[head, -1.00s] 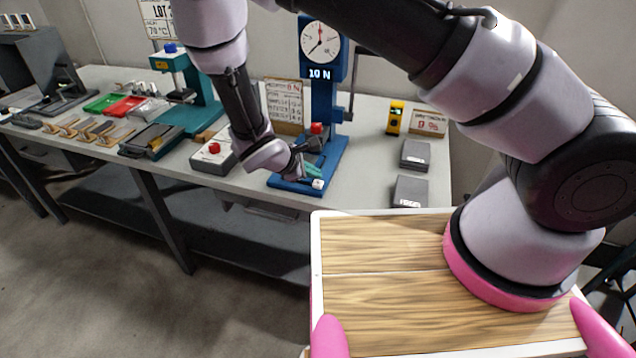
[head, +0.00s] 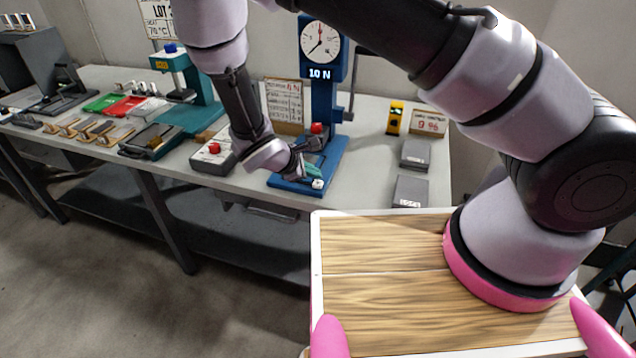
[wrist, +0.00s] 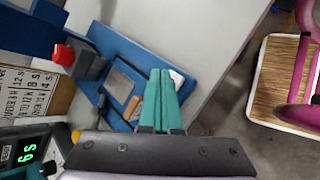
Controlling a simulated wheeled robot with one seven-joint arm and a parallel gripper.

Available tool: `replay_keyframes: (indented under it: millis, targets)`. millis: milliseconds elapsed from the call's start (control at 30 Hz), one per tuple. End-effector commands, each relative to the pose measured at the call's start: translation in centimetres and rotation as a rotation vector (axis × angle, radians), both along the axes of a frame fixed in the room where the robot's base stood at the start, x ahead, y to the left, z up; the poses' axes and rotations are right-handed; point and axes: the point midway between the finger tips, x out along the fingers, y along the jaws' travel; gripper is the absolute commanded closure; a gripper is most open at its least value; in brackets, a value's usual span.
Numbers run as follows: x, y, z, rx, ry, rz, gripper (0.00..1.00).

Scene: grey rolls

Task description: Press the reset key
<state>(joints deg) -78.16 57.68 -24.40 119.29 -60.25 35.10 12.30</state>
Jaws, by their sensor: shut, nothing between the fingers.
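The blue press (head: 323,105) stands on the bench, with a dial above a display reading 10 N. A small white key (head: 318,184) sits at the front corner of its blue base; it looks like the reset key, though I cannot read a label on it. It also shows in the wrist view (wrist: 177,77), partly hidden by my fingers. My gripper (head: 315,172) is shut and empty, its teal fingers just over the base. In the wrist view my fingertips (wrist: 160,72) overlap the key's left side; I cannot tell whether they touch it.
A red knob (wrist: 63,53) is on the press beside a grey block. A grey box with a red button (head: 212,155) stands left of the press. Two dark grey pads (head: 411,191) and a yellow device (head: 395,118) lie to the right. The bench between press and pads is clear.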

Motion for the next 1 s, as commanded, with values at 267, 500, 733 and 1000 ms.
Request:
replay_keyframes:
  millis: [267,500,733,1000]
  targets:
    - [0.0,0.0,0.0,0.0,0.0,0.0,1.0]
    - [0.0,0.0,0.0,0.0,0.0,0.0,1.0]
    - [0.01,-0.01,-0.01,0.0,0.0,0.0,1.0]
    - [0.0,0.0,-0.71,0.0,0.0,0.0,1.0]
